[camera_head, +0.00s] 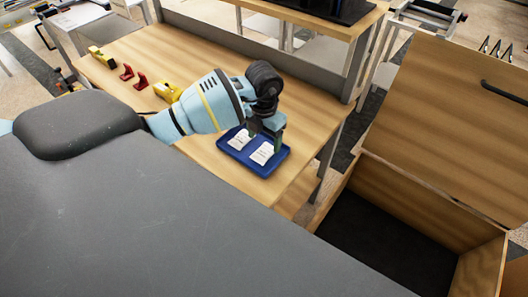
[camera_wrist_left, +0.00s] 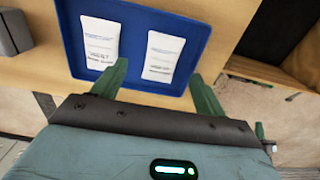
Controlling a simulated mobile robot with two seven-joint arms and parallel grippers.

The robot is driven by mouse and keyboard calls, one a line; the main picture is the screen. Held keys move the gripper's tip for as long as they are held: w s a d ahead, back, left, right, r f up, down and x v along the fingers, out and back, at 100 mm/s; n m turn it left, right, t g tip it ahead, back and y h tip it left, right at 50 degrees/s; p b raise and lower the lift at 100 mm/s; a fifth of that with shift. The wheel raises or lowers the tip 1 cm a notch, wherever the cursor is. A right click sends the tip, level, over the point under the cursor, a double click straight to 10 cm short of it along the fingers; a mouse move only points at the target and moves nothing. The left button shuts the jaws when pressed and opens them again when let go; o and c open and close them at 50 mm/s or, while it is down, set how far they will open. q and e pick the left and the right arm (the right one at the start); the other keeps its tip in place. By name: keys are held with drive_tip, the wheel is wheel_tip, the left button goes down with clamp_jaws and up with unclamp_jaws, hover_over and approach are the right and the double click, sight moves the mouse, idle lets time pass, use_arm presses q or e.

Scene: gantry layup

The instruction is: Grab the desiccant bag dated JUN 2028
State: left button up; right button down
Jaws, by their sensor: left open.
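Two white desiccant bags lie side by side in a blue tray (camera_head: 262,172): a left bag (camera_head: 240,140) and a right bag (camera_head: 262,153). The left wrist view also shows the tray (camera_wrist_left: 132,62), the left bag (camera_wrist_left: 100,42) and the right bag (camera_wrist_left: 162,57). Both bags carry printed text, but it is too small and blurred to read a date. My left gripper (camera_head: 268,142) is over the tray. In the wrist view its green fingers (camera_wrist_left: 160,84) are spread and empty, with the right bag between their tips in the picture. My right gripper is not in view.
The tray sits on a wooden table (camera_head: 215,170) near its right end. Yellow (camera_head: 168,91) and red (camera_head: 140,81) items stand farther left on it. A shelf with a grey post (camera_head: 357,55) rises behind. An open wooden box (camera_head: 400,195) with a dark floor is to the right.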

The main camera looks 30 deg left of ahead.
sight(264, 150)
use_arm(q)
wheel_tip(264, 150, down, 5)
drive_tip(key=shift+s+d+r, duration=0.1)
drive_tip(key=shift+s, duration=0.05)
drive_tip(key=c, duration=1.1)
drive_tip(key=shift+r, duration=0.1)
drive_tip(key=shift+r, duration=0.45)
drive_tip(key=r, duration=0.2)
drive_tip(key=shift+s+d+r, duration=0.3)
drive_tip(key=shift+s, duration=0.1)
drive_tip(key=s+d, duration=0.3)
drive_tip(key=s, duration=0.1)
drive_tip(key=s+d+r, duration=0.1)
drive_tip(key=s+d, duration=0.2)
drive_tip(key=s, duration=0.1)
drive_tip(key=s+d, duration=0.2)
drive_tip(key=s, duration=0.2)
drive_tip(key=shift+s+d+r+p, duration=0.2)
drive_tip(key=shift+d+p, duration=0.1)
drive_tip(key=shift+d, duration=0.1)
